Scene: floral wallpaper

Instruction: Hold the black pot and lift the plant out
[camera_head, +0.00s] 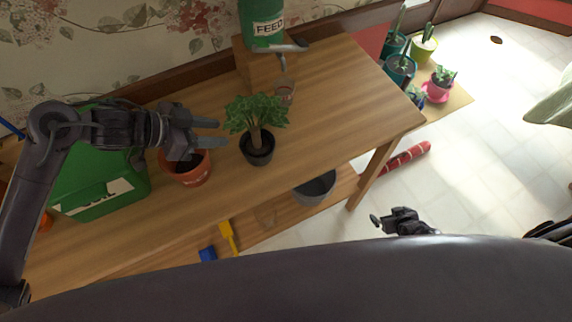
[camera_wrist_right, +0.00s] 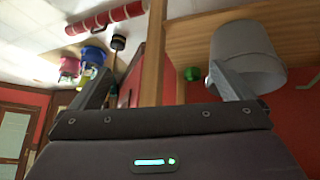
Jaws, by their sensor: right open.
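The black pot (camera_head: 257,153) stands upright on the wooden table, with a bushy green plant (camera_head: 256,112) on a thick stem in it. My left gripper (camera_head: 222,133) is left of the plant, open, its fingers pointing right toward the stem and pot. Its tips are close to the leaves; I cannot tell whether they touch. Nothing shows between its fingers. My right gripper (camera_head: 376,220) is off the table's front edge at lower right, far from the pot. The right wrist view shows its fingers (camera_wrist_right: 155,85) spread and empty.
A terracotta pot (camera_head: 187,170) with soil stands under my left gripper. A green box (camera_head: 100,190) is at left. A glass (camera_head: 284,92) and a green feed can (camera_head: 262,22) stand behind the plant. A grey bucket (camera_head: 315,188) sits on the lower shelf. The table's right side is clear.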

